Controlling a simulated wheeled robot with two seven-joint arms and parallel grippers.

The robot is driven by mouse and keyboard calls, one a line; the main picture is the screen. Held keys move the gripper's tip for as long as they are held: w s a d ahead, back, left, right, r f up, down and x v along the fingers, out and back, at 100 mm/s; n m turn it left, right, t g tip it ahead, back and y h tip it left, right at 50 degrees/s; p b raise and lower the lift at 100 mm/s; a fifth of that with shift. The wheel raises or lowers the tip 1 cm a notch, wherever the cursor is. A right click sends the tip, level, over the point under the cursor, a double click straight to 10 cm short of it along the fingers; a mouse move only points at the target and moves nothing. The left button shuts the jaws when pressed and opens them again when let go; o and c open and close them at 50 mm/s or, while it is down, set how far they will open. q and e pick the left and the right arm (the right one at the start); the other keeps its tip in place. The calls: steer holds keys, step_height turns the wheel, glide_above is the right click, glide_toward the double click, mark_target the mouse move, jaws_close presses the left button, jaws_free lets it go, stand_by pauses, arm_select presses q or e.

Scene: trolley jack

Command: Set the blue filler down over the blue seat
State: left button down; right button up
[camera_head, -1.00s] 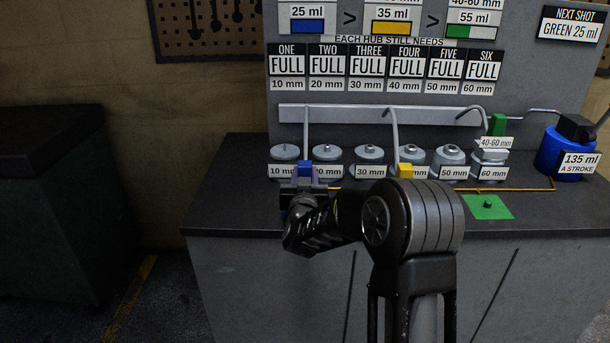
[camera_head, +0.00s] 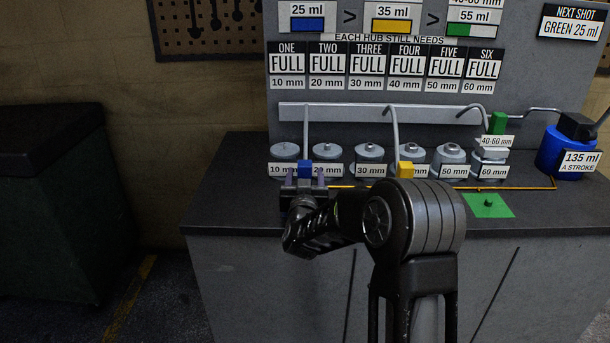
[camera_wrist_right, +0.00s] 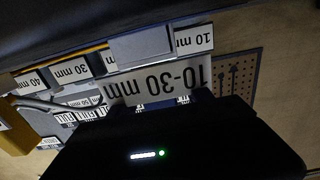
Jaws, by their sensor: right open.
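The blue filler (camera_head: 304,168) stands in front of the ten and twenty mm hubs, with a grey pipe rising behind it. My right gripper (camera_head: 305,181) is open, its fingertips on either side and just in front of the filler's lower part. Whether they touch it cannot be told. The blue seat cannot be made out; my gripper and arm cover the bench top there. My left gripper is not in view.
The yellow filler (camera_head: 405,170) is at the fourth hub, and the green filler (camera_head: 498,124) is above the sixth. A green seat (camera_head: 488,206) lies bare at the bench's right front. A blue pump (camera_head: 566,152) stands at the right end. The bench's left end is clear.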

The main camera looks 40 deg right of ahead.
steer(key=v, duration=0.7)
steer(key=shift+s+a+r, duration=0.15)
steer(key=shift+s, duration=0.05)
stand_by(0.7)
